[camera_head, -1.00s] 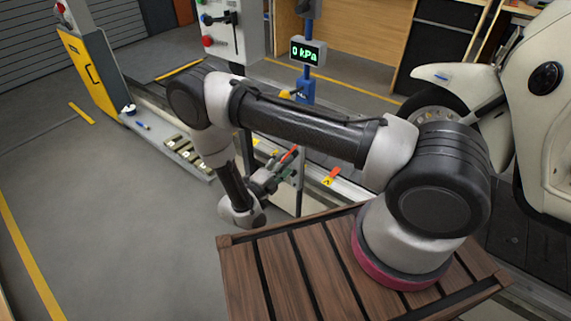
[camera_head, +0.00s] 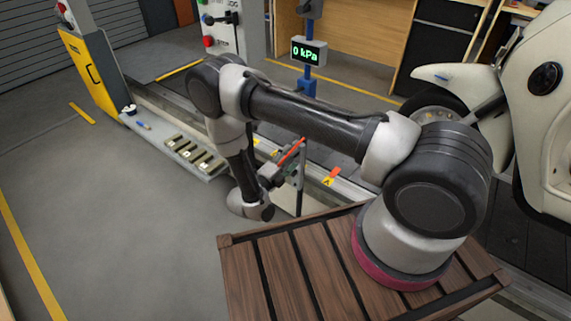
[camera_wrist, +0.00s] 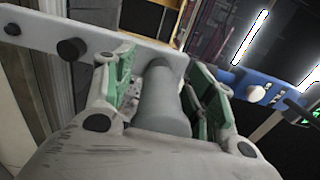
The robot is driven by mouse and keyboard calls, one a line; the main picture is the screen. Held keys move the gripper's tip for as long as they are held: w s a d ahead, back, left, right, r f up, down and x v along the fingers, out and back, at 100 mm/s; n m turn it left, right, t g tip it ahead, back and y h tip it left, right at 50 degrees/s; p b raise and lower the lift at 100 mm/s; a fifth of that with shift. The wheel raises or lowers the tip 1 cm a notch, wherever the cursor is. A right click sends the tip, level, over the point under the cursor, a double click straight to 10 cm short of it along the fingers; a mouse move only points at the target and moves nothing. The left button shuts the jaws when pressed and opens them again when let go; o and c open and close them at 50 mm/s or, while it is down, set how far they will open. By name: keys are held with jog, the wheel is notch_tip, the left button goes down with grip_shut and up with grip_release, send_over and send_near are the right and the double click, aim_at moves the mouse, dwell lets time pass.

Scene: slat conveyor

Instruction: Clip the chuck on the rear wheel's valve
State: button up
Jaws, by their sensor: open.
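My gripper (camera_wrist: 163,72) is open in the wrist view, with green-lined fingers on either side of a grey cylinder (camera_wrist: 164,103). I cannot tell whether the fingers touch it, or whether this is the chuck. In the head view my gripper (camera_head: 280,170) is beside a thin post, near a slim red-orange bar (camera_head: 291,152). A wheel (camera_head: 437,110) shows partly under the cream scooter body (camera_head: 548,120) at the right, behind my arm. I cannot make out its valve, or tell whether it is the rear wheel.
A pale plate with dark knobs (camera_wrist: 110,46) crosses behind the fingers. A display (camera_head: 307,51) on a blue post reads 0 kPa. A grey ledge (camera_head: 165,143) with several small blocks lies at the left. The grey floor at the left is clear.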

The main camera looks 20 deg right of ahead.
jog(key=shift+w+d+r, duration=0.1)
jog(key=shift+d+r, duration=0.05)
jog(key=shift+d, duration=0.2)
grip_shut()
jog(key=shift+s+a, duration=0.2)
jog(key=shift+a, duration=0.1)
jog(key=shift+v, duration=2.65)
jog(key=shift+a, duration=0.1)
